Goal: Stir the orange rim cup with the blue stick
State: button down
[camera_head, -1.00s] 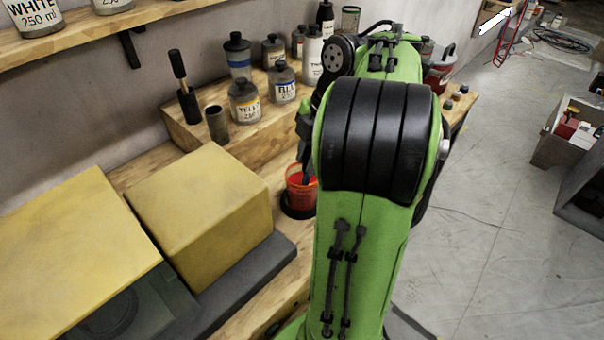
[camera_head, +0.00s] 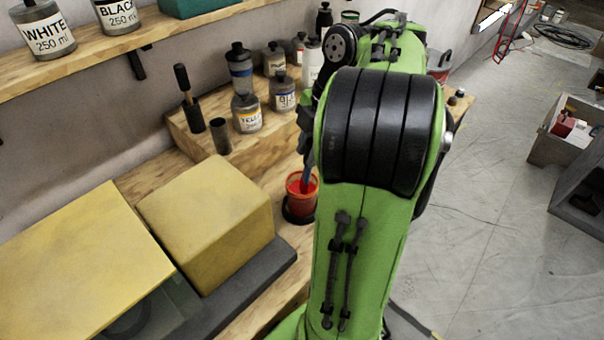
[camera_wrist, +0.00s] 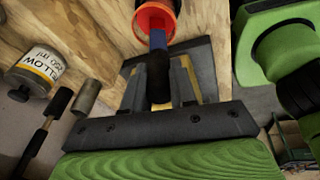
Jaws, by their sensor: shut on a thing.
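The orange rim cup (camera_head: 302,188) stands upright in a dark round holder on the wooden bench, partly hidden behind my green arm in the head view. It also shows at the top of the wrist view (camera_wrist: 141,22), with red contents inside its orange rim. My gripper (camera_wrist: 159,78) is shut on the dark handle of the blue stick (camera_wrist: 158,40). The stick's blue end reaches into the cup's opening. In the head view the blue stick (camera_head: 309,172) slants down into the cup; its tip is hidden inside.
Several labelled bottles, including YELLOW (camera_head: 246,112) and a blue-label one (camera_head: 284,92), stand on a raised wooden step. A stick in a dark holder (camera_head: 192,112) and a dark tube (camera_head: 220,136) stand beside them. Yellow boxes (camera_head: 205,220) fill the bench left of the cup.

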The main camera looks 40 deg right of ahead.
jog(key=shift+a+p+v, duration=0.15)
jog(key=shift+p+v, duration=0.55)
jog(key=shift+v, duration=0.15)
jog(key=shift+a+p+v, duration=0.2)
jog(key=shift+p+v, duration=0.55)
jog(key=shift+v, duration=0.1)
jog(key=shift+a+p+v, duration=0.15)
jog(key=shift+p+v, duration=0.55)
jog(key=shift+v, duration=0.2)
jog(key=shift+w, duration=0.1)
notch_tip(320, 180, up, 4)
jog(key=p, duration=0.4)
jog(key=shift+r, duration=0.2)
jog(key=shift+f, duration=0.1)
jog(key=shift+f, duration=0.1)
